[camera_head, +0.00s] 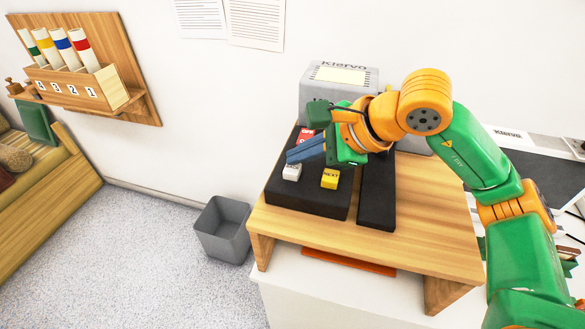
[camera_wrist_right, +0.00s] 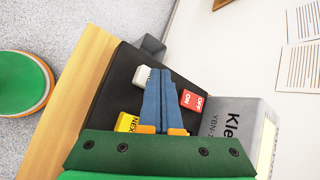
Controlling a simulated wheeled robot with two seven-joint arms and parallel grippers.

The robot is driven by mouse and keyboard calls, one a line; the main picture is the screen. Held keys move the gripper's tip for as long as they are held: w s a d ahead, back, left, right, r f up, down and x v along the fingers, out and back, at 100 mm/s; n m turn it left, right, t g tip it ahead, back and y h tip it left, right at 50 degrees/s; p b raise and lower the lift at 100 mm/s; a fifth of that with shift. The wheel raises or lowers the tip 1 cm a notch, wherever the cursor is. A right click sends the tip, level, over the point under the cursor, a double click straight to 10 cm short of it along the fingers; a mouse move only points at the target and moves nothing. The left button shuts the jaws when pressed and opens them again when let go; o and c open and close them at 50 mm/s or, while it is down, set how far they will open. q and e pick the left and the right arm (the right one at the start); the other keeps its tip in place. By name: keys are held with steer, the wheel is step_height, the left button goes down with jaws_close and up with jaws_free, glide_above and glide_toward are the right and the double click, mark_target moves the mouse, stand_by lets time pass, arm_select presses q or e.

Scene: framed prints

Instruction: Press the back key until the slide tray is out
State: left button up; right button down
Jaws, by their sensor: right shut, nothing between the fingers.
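My right gripper (camera_head: 291,156) is shut and empty, its blue fingers together just above the white key (camera_head: 291,173) on a black key panel (camera_head: 300,203). The wrist view shows the fingertips (camera_wrist_right: 158,72) beside the white key (camera_wrist_right: 141,76); whether they touch it I cannot tell. The white key's lettering is too small to read surely. The yellow NEXT key (camera_head: 330,179) is to its right, and the red ON/OFF key (camera_head: 305,135) is behind. A long black slab (camera_head: 377,205) lies right of the panel. My left gripper is out of view.
The wooden stand (camera_head: 425,240) carries all this. A grey bin (camera_head: 221,228) is on the floor to its left. A wall rack (camera_head: 80,88) with several colour-banded tubes hangs at the left. The floor (camera_head: 130,260) at the left is clear.

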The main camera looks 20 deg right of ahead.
mark_target(299, 169)
steer(key=shift+f+b, duration=0.85)
steer(key=shift+f, duration=0.05)
stand_by(0.8)
steer(key=shift+r, duration=0.15)
steer(key=shift+r+p, duration=1.1)
steer(key=shift+r, duration=0.05)
steer(key=shift+r+p, duration=2.05)
steer(key=shift+r, duration=0.45)
